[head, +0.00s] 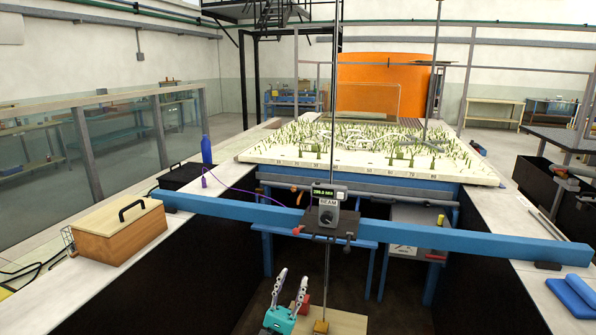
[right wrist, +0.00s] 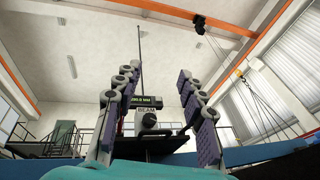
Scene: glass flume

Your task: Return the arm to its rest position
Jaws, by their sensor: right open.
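My right gripper (head: 292,279) is low in the middle of the head view, with a teal body and grey fingers spread apart. It is empty. In the right wrist view its two padded fingers (right wrist: 158,78) point up with a wide gap, and the instrument (right wrist: 148,120) marked BEAM shows between them, farther off. In the head view this instrument (head: 328,206) sits on a dark plate on the blue beam (head: 440,238), above and apart from the gripper. My left gripper is not in the head view.
The blue beam spans the flume between two white ledges. A wooden box (head: 120,232) with a black handle and a blue bottle (head: 206,150) stand on the left ledge. A blue roll (head: 572,296) lies at the right. A thin vertical rod (head: 333,100) rises at the instrument.

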